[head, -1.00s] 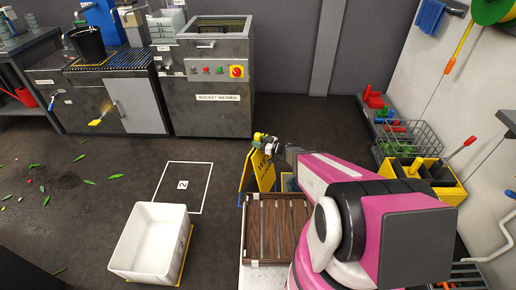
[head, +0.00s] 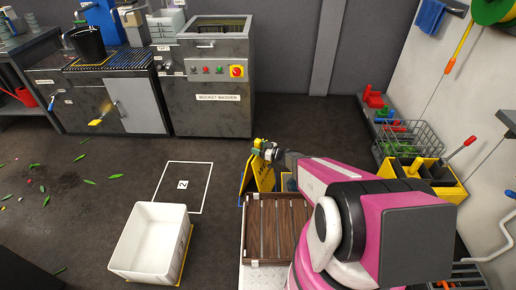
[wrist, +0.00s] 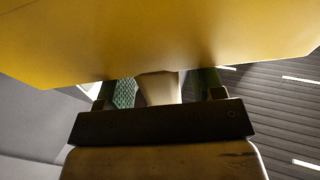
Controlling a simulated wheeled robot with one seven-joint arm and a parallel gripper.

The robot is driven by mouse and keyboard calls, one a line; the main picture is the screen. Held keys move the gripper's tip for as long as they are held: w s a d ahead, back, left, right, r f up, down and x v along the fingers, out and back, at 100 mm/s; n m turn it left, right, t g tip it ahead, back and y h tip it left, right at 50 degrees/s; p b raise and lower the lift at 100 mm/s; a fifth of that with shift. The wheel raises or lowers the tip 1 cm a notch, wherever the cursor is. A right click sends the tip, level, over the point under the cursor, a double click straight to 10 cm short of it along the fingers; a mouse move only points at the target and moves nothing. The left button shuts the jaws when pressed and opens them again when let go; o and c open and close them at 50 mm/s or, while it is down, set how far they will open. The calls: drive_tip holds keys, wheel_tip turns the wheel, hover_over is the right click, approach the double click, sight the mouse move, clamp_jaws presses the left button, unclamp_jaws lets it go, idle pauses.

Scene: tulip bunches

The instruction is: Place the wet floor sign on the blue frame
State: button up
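The yellow wet floor sign (head: 262,174) stands nearly upright behind the brown slatted crate in the head view. In the wrist view its yellow panel (wrist: 160,40) fills the top of the picture. My gripper (head: 263,149) is at the sign's top edge. In the wrist view my gripper's fingers (wrist: 158,88) lie on either side of a pale piece at the sign's edge and appear closed on it.
The brown slatted crate (head: 277,250) is just in front of the sign. A white tub (head: 150,243) sits on the floor at left, near a white outline (head: 208,190) marked 2. A bucket washer (head: 217,115) stands at the back. Open floor lies between washer and sign.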

drive_tip(key=shift+r, duration=0.15)
drive_tip(key=shift+s+d, duration=0.15)
drive_tip(key=shift+d, duration=0.15)
drive_tip(key=v, duration=1.1)
drive_tip(key=s+r+m+g+h, duration=0.4)
drive_tip(key=s+r+g+h, duration=0.2)
drive_tip(key=s+r+g, duration=0.25)
drive_tip(key=s+d+r+m+t+h, duration=0.1)
drive_tip(key=s+d+r+m+h, duration=0.4)
drive_tip(key=d+r+m+h, duration=0.4)
drive_tip(key=shift+s+r+h, duration=0.4)
drive_tip(key=shift+r+h, duration=0.3)
drive_tip(key=shift+r, duration=0.25)
drive_tip(key=shift+d, duration=0.1)
